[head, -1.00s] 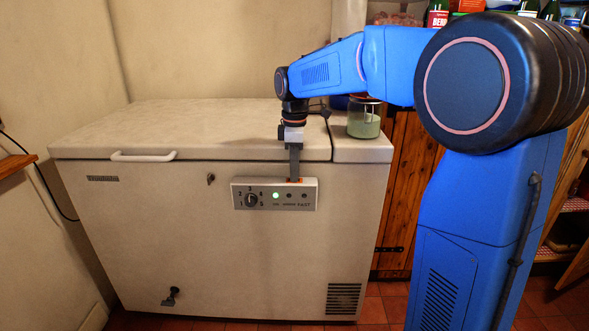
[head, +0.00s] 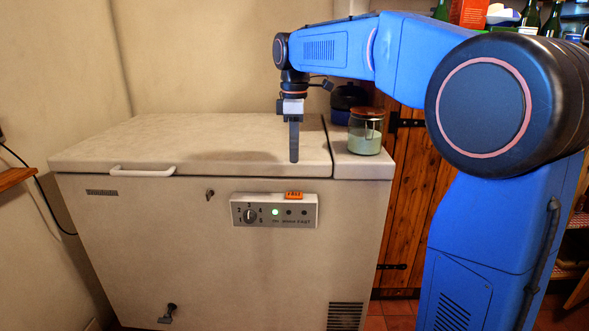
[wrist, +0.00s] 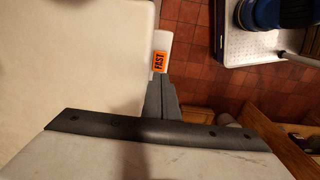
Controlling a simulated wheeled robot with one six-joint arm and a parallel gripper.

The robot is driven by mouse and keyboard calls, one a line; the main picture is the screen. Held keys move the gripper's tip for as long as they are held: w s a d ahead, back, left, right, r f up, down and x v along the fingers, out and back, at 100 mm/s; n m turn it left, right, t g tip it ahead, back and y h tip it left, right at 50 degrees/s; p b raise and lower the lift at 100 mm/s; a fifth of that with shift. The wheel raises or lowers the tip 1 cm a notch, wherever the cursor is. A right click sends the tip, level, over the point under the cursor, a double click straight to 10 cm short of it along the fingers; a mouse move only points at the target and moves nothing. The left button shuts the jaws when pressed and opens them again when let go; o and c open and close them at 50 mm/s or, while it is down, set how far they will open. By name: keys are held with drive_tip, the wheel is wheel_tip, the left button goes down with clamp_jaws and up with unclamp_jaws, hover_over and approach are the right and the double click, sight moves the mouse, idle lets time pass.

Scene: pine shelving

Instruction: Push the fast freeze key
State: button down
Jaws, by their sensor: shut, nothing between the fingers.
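The fast freeze key (head: 293,195) is a small orange key on the top edge of the grey control panel (head: 240,218) on the chest freezer's front. It also shows in the wrist view (wrist: 159,61), marked FAST. On the panel a green lamp is lit and the two lamps to its right are dark. My gripper (head: 294,160) is shut and empty, pointing down above the key and apart from it in the head view. Its fingertips (wrist: 160,82) show just below the key in the wrist view. I cannot tell whether the key is pressed in.
The white freezer lid (head: 190,135) lies under my arm, with a handle (head: 143,171) at its front edge. A glass jar (head: 365,138) with pale green contents stands on the right-hand ledge. The space before the panel is clear.

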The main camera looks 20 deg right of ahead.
drive_tip(key=shift+r, duration=1.3)
drive_tip(key=s+d+f+m+t, duration=0.1)
drive_tip(key=s+d+f+m, duration=0.25)
drive_tip(key=s, duration=0.55)
drive_tip(key=s+d+f+m+t, duration=0.1)
drive_tip(key=s+d+f+m, duration=0.2)
drive_tip(key=s, duration=0.6)
drive_tip(key=s+d+f+m+t, duration=0.1)
drive_tip(key=s+f+m+t, duration=0.1)
drive_tip(key=s+f+m, duration=0.6)
drive_tip(key=shift+s+d+f+t, duration=0.15)
drive_tip(key=shift+s+f+t, duration=0.15)
drive_tip(key=shift+s+f, duration=3.2)
drive_tip(key=shift+s+r, duration=0.1)
drive_tip(key=shift+r, duration=0.05)
